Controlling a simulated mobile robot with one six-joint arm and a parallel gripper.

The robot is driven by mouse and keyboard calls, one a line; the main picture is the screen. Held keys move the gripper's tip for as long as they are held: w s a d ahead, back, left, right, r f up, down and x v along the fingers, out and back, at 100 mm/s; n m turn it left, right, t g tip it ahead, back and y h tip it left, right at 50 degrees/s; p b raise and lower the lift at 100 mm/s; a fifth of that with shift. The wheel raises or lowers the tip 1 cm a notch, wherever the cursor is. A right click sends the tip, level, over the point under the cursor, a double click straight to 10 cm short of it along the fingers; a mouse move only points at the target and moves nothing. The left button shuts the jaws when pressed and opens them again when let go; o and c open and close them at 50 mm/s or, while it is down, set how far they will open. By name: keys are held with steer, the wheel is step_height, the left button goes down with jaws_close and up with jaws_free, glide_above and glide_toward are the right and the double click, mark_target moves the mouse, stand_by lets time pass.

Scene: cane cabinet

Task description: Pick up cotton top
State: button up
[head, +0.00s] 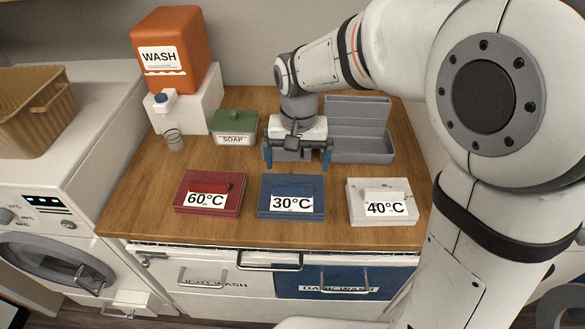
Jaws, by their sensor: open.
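No cotton top can be made out in the head view. My gripper (298,160) is over the middle of the wooden counter, pointing down with its two blue fingers wide apart. It is open and nothing shows between the fingers. It is behind the blue 30°C box and in front of part of a grey open box (362,146). The insides of the drawers and of the closed boxes are hidden.
The wooden counter (134,205) bears a red 60°C box (225,207), blue 30°C box (291,182), white 40°C box (407,210), green soap box (236,122), glass (174,141) and orange wash container (180,85). A tan basket (35,115) stands left. Drawers (225,296) look shut.

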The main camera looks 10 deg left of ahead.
mark_target(292, 186)
steer(key=shift+w+a+f, duration=0.1)
steer(key=shift+a+f, duration=0.15)
steer(key=shift+a, duration=0.4)
steer(key=shift+a+f, duration=0.1)
steer(key=shift+f, duration=0.25)
steer(key=f, duration=0.4)
steer(key=f+p, duration=0.1)
steer(key=f, duration=0.2)
steer(key=shift+s+d, duration=0.25)
steer(key=shift+c, duration=0.2)
steer(key=c, duration=1.1)
